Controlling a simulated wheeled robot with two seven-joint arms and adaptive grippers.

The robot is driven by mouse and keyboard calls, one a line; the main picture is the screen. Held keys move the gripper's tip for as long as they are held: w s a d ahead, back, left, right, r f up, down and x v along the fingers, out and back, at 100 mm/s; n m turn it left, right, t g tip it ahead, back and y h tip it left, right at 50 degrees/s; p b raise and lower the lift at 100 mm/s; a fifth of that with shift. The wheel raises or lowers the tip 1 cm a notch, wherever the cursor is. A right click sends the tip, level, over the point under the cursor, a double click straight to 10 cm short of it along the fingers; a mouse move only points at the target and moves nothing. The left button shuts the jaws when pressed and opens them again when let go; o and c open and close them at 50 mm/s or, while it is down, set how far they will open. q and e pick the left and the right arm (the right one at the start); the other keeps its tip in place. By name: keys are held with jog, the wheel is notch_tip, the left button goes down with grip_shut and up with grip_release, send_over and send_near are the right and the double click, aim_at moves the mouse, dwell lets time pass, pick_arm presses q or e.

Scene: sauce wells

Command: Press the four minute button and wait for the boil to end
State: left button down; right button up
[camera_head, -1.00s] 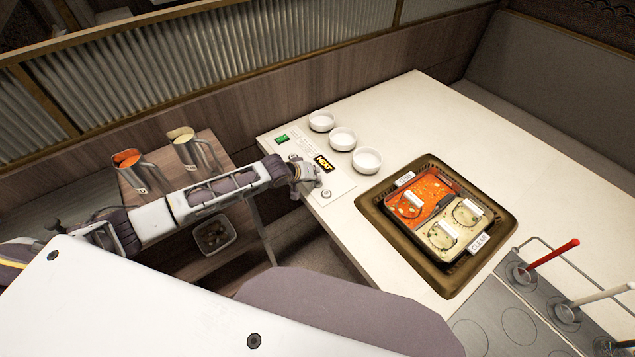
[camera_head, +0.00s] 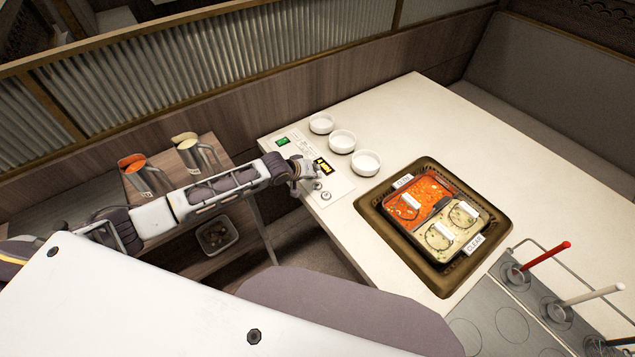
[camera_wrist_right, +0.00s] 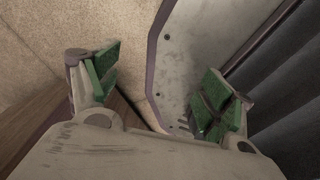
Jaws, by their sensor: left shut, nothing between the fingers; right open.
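The control panel lies on the table's near left corner, with a dark display (camera_head: 323,167) showing yellow characters I cannot read and a green lit square (camera_head: 282,141). Two round buttons (camera_head: 317,185) (camera_head: 326,196) show below the display; I cannot read which is the four minute one. My left gripper (camera_head: 309,174) is shut and empty over the panel, beside the display; any buttons beneath it are hidden. The pot (camera_head: 371,205) has a red half and a pale half labelled CLEAR, with wire baskets in them. My right gripper (camera_wrist_right: 158,90) is open and empty in the right wrist view.
Three white bowls (camera_head: 342,142) stand behind the panel. A rack (camera_head: 500,321) with red- and white-handled tools is at the lower right. The table's far right is clear.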

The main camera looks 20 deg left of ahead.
aim_at(315, 184)
pick_arm(q)
jog(key=shift+r, duration=0.4)
jog(key=shift+r+p, duration=0.45)
jog(key=shift+p, duration=0.25)
jog(key=shift+r+p, duration=0.8)
pick_arm(e)
jog(key=r, duration=0.2)
jog(key=w+r, duration=0.1)
jog(key=shift+d+r, duration=0.25)
jog(key=shift+d, duration=0.05)
jog(key=shift+a, duration=0.4)
